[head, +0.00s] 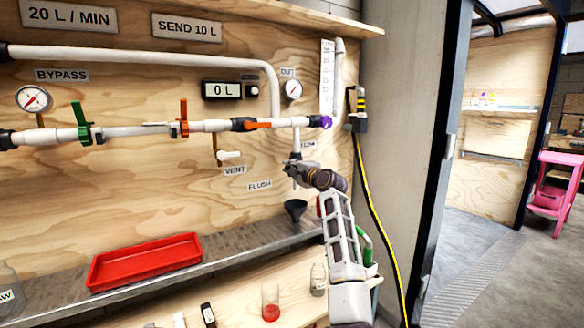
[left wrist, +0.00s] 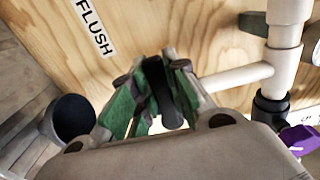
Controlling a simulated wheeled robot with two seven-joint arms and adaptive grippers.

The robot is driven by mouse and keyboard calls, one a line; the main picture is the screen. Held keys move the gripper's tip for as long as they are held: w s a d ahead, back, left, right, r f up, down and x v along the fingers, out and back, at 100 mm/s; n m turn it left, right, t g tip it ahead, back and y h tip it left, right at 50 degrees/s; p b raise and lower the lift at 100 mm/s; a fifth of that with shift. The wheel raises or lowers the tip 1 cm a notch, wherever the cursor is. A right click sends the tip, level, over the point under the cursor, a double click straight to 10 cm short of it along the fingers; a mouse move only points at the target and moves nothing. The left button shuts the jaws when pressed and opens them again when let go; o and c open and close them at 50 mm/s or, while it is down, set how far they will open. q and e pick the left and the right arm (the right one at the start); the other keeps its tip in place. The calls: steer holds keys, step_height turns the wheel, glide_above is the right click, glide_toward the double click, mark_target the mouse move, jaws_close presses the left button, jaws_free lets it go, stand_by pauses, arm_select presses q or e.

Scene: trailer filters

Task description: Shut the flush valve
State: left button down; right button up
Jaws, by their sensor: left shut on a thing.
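My left gripper (head: 290,170) is at the plywood panel, below the OUT pipe, right of the FLUSH label (head: 259,185). In the left wrist view its green-padded fingers (left wrist: 162,98) are closed around a dark handle (left wrist: 160,92), apparently that of the flush valve. A short white side pipe (left wrist: 236,77) leads from beside the fingers to a vertical white pipe (left wrist: 285,55). My gripper hides most of the valve in the head view, so its handle angle cannot be told there. The FLUSH label (left wrist: 95,28) also shows in the left wrist view. My right gripper is not in view.
A black funnel (head: 295,209) sits below my gripper. A purple handle (head: 326,122) is above right. Orange (head: 183,118) and green (head: 82,124) handles are on the main pipe. A red tray (head: 145,262) lies on the shelf. A yellow-black cable (head: 370,205) hangs at right.

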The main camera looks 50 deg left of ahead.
arm_select(q)
steer(key=shift+f+n, duration=0.3)
steer(key=c, duration=1.4)
jaws_free()
steer(key=shift+r, duration=0.1)
steer(key=shift+d, duration=0.2)
steer(key=shift+s+d, duration=0.2)
steer(key=shift+d, duration=1.75)
steer(key=shift+s+d, duration=0.15)
steer(key=shift+d, duration=1.8)
steer(key=shift+s+d, duration=0.2)
steer(key=shift+d, duration=1.75)
